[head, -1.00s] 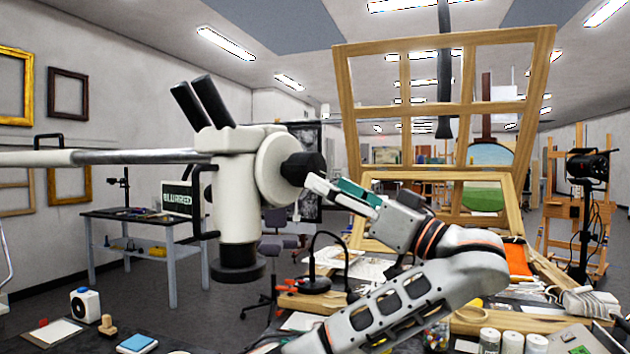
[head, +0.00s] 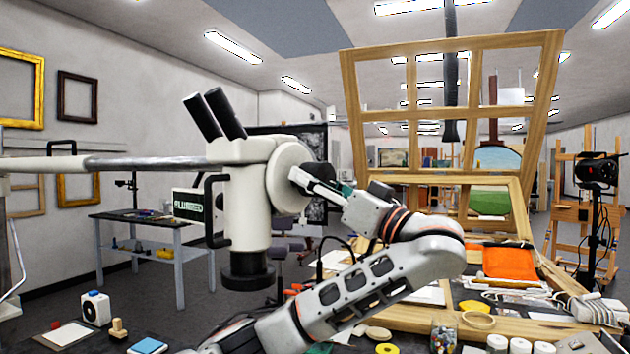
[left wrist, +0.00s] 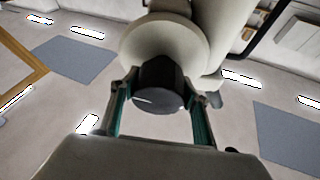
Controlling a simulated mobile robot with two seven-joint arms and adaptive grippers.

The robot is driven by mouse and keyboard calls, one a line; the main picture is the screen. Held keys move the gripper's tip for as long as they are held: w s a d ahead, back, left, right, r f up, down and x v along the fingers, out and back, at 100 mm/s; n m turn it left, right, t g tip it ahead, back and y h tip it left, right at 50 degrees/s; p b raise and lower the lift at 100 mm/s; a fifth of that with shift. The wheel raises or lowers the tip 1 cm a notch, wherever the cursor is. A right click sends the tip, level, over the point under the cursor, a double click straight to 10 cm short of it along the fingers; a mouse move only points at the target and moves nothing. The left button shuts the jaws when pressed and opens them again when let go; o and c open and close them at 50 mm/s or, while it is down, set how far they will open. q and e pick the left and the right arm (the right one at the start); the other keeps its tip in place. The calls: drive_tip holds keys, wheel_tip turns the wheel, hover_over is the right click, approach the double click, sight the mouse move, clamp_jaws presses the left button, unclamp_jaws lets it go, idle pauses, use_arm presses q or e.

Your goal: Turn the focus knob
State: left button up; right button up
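The white microscope (head: 248,195) hangs from a horizontal arm, with two black eyepieces and a round housing facing right. Its black focus knob (head: 323,173) sits on that housing, mostly hidden behind my left gripper (head: 304,178). In the left wrist view the knob (left wrist: 160,84) lies between the two green-padded fingers of my left gripper (left wrist: 161,95). One finger stands close on each side of it. Whether the pads touch the knob I cannot tell. My right gripper is not in view.
A wooden lattice frame (head: 349,105) stands behind and right of my left gripper. The bench below holds an orange cloth (head: 508,263), a tape roll (head: 478,320) and jars. A grey side table (head: 180,275) stands at left. Air above the gripper is clear.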

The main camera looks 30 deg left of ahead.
use_arm(q)
drive_tip(key=shift+m+t, duration=0.4)
drive_tip(key=shift+m, duration=0.2)
drive_tip(key=shift+m+t+p, duration=0.4)
drive_tip(key=shift+m+p, duration=0.05)
drive_tip(key=shift+m, duration=0.35)
drive_tip(key=m+t, duration=0.1)
drive_tip(key=m, duration=0.1)
drive_tip(key=m+t+h, duration=0.1)
drive_tip(key=m, duration=0.2)
drive_tip(key=shift+h, duration=0.3)
drive_tip(key=shift+p, duration=0.3)
drive_tip(key=shift+m, duration=0.4)
drive_tip(key=o, duration=1.1)
